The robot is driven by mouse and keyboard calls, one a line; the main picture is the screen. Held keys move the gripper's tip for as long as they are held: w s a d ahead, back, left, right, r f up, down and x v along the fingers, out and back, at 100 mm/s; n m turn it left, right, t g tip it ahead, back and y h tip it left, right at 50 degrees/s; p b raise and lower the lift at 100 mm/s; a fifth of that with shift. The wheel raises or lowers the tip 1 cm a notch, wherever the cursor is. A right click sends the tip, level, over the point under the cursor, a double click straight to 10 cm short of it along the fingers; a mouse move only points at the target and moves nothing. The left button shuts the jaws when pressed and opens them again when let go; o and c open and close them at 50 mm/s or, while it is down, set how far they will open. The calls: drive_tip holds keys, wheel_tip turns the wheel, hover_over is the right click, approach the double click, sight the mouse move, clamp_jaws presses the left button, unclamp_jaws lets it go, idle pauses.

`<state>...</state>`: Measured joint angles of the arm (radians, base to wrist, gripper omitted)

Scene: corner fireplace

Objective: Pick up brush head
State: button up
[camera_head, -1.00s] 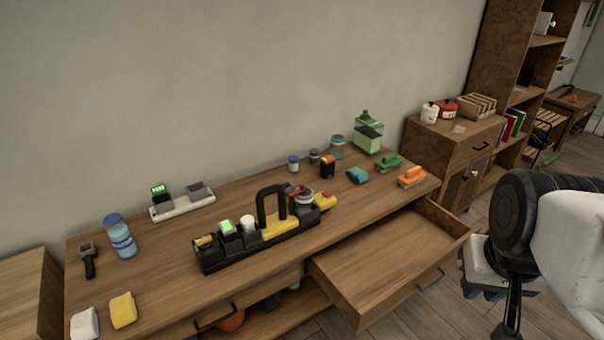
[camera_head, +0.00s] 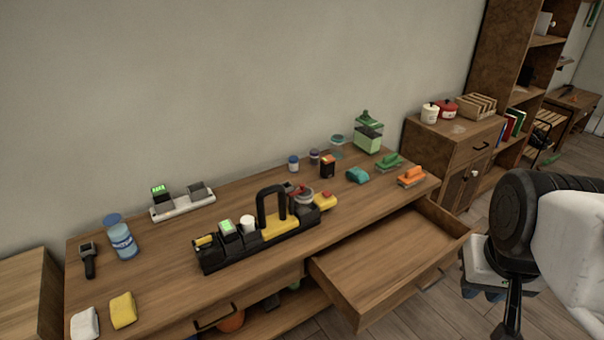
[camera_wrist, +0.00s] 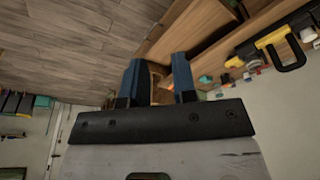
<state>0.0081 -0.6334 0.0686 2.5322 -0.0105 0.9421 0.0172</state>
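No part is clearly marked as the brush head. An orange brush-like piece (camera_head: 411,176) and a green one (camera_head: 388,162) lie at the right end of the wooden desk, with a rounded teal piece (camera_head: 357,175) beside them. I cannot tell which of these, if any, is the brush head. A black tool caddy (camera_head: 250,240) with a tall handle stands mid-desk, holding several small parts. My gripper (camera_wrist: 158,82) is open and empty, its two blue fingers apart. In the head view it hangs right of the desk, well away from these pieces and partly hidden by my arm.
An open, empty drawer (camera_head: 385,265) juts from the desk's front right. A water bottle (camera_head: 122,240), a yellow sponge-like block (camera_head: 123,310) and a white charger base (camera_head: 183,208) are at left. A green-lidded container (camera_head: 369,134) stands at the back right.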

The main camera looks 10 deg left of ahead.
drive_tip(key=o, duration=1.3)
drive_tip(key=shift+o, duration=0.2)
